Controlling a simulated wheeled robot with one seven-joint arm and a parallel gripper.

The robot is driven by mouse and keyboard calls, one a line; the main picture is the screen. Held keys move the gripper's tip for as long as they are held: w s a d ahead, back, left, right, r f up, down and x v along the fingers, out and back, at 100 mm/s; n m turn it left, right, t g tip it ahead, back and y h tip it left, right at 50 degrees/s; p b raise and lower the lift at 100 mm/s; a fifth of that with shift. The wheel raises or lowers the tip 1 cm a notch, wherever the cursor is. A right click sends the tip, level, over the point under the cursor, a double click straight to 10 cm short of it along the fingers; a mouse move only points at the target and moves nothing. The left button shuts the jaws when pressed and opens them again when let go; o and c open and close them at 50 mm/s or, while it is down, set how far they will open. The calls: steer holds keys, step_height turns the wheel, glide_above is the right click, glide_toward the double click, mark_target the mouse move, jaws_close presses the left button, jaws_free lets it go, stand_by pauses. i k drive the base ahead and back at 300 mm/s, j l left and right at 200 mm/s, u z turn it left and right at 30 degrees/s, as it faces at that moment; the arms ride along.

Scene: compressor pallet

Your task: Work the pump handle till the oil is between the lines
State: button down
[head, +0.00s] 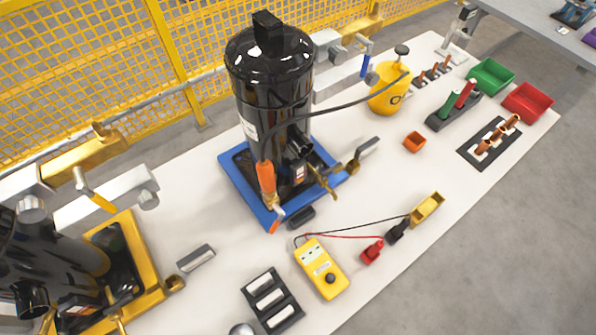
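A black compressor (268,75) stands upright on a blue tray (232,188) in the middle of the bench. A yellow oil can (388,95) stands to its right, with a black knob-like pump handle (401,49) on top. A thin black hose (350,103) runs from the can across the compressor's front towards an orange-handled fitting (267,178). A small light-coloured patch (298,172) shows low on the compressor; I cannot tell whether it is the sight glass. The oil and its lines are too small to make out. My gripper is not in view.
Another black compressor sits on a yellow tray (150,255) at lower left. A yellow meter (321,268) with leads lies in front. Green (491,75) and red (528,101) bins are at right. Yellow mesh fencing (110,45) stands behind. Grey floor lies clear at lower right.

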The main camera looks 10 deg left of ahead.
mark_target(401, 50)
steer(key=i+l, duration=0.3)
steer(key=i, duration=0.15)
steer(key=i+l, duration=0.25)
steer(key=i, duration=0.2)
steer(key=i+l, duration=0.3)
steer(key=i+u, duration=0.15)
steer(key=u, duration=1.2)
